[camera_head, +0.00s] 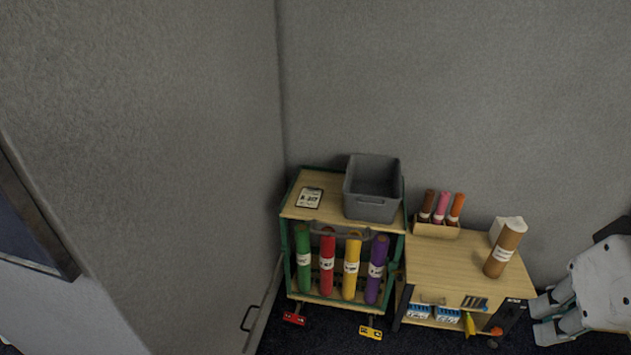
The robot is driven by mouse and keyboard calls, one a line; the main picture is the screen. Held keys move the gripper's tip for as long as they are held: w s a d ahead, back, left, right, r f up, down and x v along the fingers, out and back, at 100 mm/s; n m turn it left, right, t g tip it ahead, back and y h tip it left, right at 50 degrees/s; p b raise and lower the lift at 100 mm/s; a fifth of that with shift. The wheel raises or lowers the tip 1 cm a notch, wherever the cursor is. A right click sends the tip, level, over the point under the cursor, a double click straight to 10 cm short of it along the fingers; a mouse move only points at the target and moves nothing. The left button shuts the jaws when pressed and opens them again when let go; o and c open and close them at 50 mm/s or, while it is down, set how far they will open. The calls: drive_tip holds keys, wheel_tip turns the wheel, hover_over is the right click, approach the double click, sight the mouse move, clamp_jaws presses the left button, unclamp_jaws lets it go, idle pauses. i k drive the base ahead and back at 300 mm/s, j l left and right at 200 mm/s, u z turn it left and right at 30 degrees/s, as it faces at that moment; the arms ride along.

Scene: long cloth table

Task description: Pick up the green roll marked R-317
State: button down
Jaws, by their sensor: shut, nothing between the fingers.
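A green roll (302,245) stands upright at the left end of a row of rolls in the wheeled rack (291,212). It has a white label too small to read. A white card (309,197) on the rack top carries print that looks like R-317. My gripper (544,318) is at the lower right edge, shut and empty. It is well apart from the green roll, beyond the wooden side table.
Red (327,250), yellow (351,255) and purple (376,255) rolls stand beside the green one. A grey bin (371,206) sits on the rack. The side table (450,262) holds a brown roll (507,245) and a box of small rolls (436,230). Walls enclose the corner.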

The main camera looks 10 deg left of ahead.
sight(302, 230)
drive_tip(key=j+u, duration=0.15)
drive_tip(key=u, duration=0.6)
drive_tip(key=l+u, duration=0.25)
drive_tip(key=j+z, duration=0.1)
drive_tip(key=z, duration=0.55)
drive_tip(key=u, duration=0.3)
drive_tip(key=k+j+z, duration=0.1)
drive_tip(key=j, duration=0.25)
drive_tip(key=k+j+z, duration=0.1)
drive_tip(key=j, duration=0.25)
drive_tip(key=i+l, duration=0.1)
drive_tip(key=i, duration=0.25)
drive_tip(key=i+l, duration=0.1)
drive_tip(key=i, duration=0.2)
drive_tip(key=j+u, duration=0.05)
